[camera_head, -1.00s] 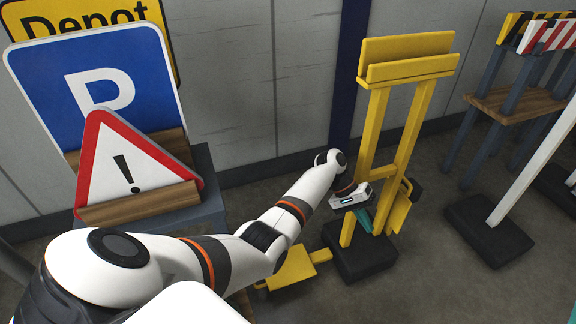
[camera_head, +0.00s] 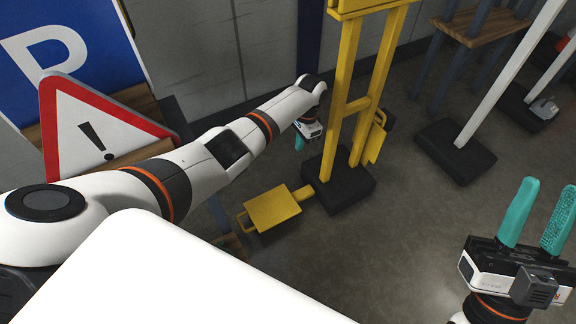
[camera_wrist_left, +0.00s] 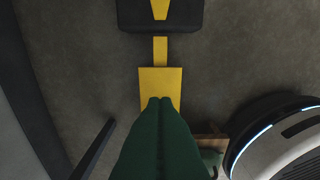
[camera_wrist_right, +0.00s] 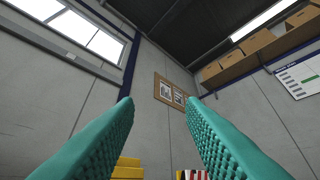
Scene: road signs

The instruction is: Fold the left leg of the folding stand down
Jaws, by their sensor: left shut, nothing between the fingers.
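The yellow folding stand (camera_head: 345,105) rises from a black base (camera_head: 345,185) in the head view. Its left leg, a yellow plate with a handle (camera_head: 272,210), lies low and stretched out to the left of the base. Its right leg (camera_head: 375,140) stands upright beside the post. My left gripper (camera_head: 299,143) is shut and empty, left of the post and apart from it. In the left wrist view its closed fingers (camera_wrist_left: 160,101) point down over the left leg (camera_wrist_left: 160,82) and hide part of it. My right gripper (camera_head: 535,215) is open and empty at the lower right.
A warning triangle sign (camera_head: 95,130) and a blue parking sign (camera_head: 50,50) stand at the left. A white post on a black base (camera_head: 455,150) and a wooden-shelved rack (camera_head: 480,25) stand at the right. The floor (camera_head: 400,225) between the stand and my right gripper is clear.

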